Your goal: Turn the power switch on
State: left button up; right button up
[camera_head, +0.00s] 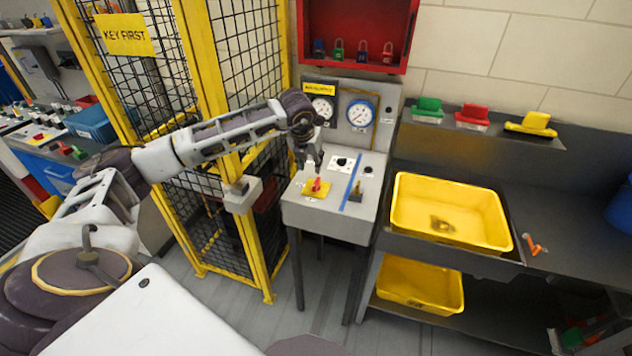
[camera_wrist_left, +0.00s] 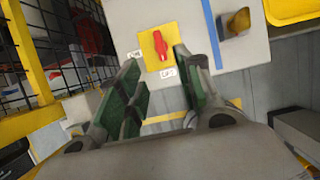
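The power switch is a red rotary handle (camera_head: 316,186) on a yellow plate (camera_head: 311,194), on the sloping top of the grey control panel (camera_head: 345,219). The label lettering is too small to read surely. My left gripper (camera_head: 309,163) hangs just above the switch. In the wrist view its green-padded fingers (camera_wrist_left: 155,75) are apart and empty, the handle beyond their gap. My right gripper is out of view.
Two gauges (camera_head: 360,114) stand on the panel's back. A yellow mesh fence (camera_head: 262,249) stands close left, beside my arm. A yellow bin (camera_head: 480,238) is on the right bench. A red lock box (camera_head: 395,69) hangs above.

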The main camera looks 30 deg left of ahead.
aim_at(316, 182)
pick_arm(q)
jog(key=p+x, duration=0.3)
jog(key=x, duration=1)
jog(key=shift+w, duration=0.1)
jog(key=shift+f, duration=0.1)
grip_shut()
